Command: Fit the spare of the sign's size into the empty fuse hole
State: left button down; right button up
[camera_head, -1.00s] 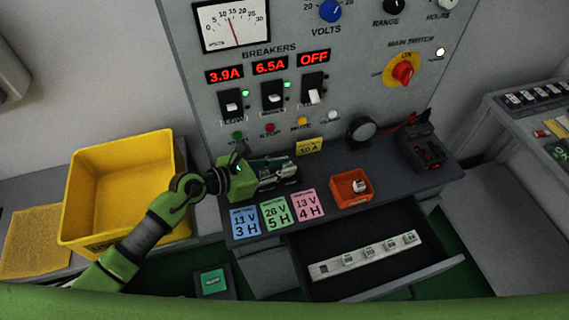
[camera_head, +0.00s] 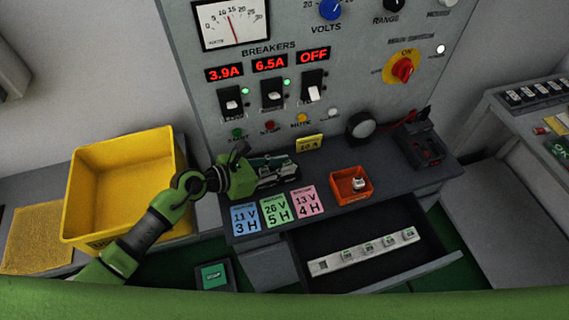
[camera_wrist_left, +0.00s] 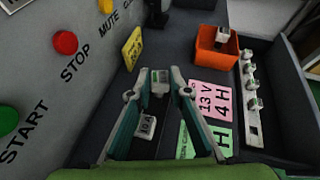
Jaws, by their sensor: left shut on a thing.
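My left gripper (camera_head: 285,172) is over the desk in front of the breaker panel. In the left wrist view its fingers (camera_wrist_left: 159,78) are closed on a small white fuse with a green label (camera_wrist_left: 160,88). A white block with a dark mark (camera_wrist_left: 146,125) lies below, between the fingers; I cannot tell if it is part of a fuse holder. The empty fuse hole cannot be made out. The yellow sign (camera_head: 310,143) stands behind the gripper and appears to read 10 A. Several spares (camera_head: 368,249) sit in a white strip (camera_head: 322,266) in the open drawer.
An orange tray (camera_head: 338,199) holds one white fuse (camera_head: 359,184). Blue, green and pink cards (camera_head: 308,202) lie along the desk's front edge. A yellow bin (camera_head: 80,200) stands left. A round dark-rimmed object (camera_head: 361,127) and a dark device (camera_head: 421,148) stand at right.

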pick_arm(q)
jog(key=shift+s+f+g+p, duration=0.3)
jog(key=shift+s+f+g, duration=0.2)
jog(key=shift+s+f, duration=0.75)
jog(key=shift+w+a+r+n, duration=0.15)
jog(key=shift+w+a+n, duration=0.05)
jog(key=shift+w+n, duration=0.1)
jog(key=shift+r+n+g+h+p, duration=0.35)
jog(key=shift+n+g, duration=0.15)
jog(key=shift+n, duration=0.1)
jog(key=shift+r+n+g+h, duration=0.25)
jog(key=shift+r+n+g, duration=0.15)
jog(key=shift+r+n, duration=0.25)
jog(key=shift+s+d+r, duration=0.15)
jog(key=shift+d+r, duration=0.1)
jog(key=shift+r, duration=0.15)
jog(key=shift+s+d+r, duration=0.1)
jog(key=shift+d, duration=0.25)
jog(key=shift+d+r+p, duration=0.1)
jog(key=shift+p, duration=0.25)
jog(key=shift+w+a, duration=0.2)
jog(key=shift+a, duration=0.2)
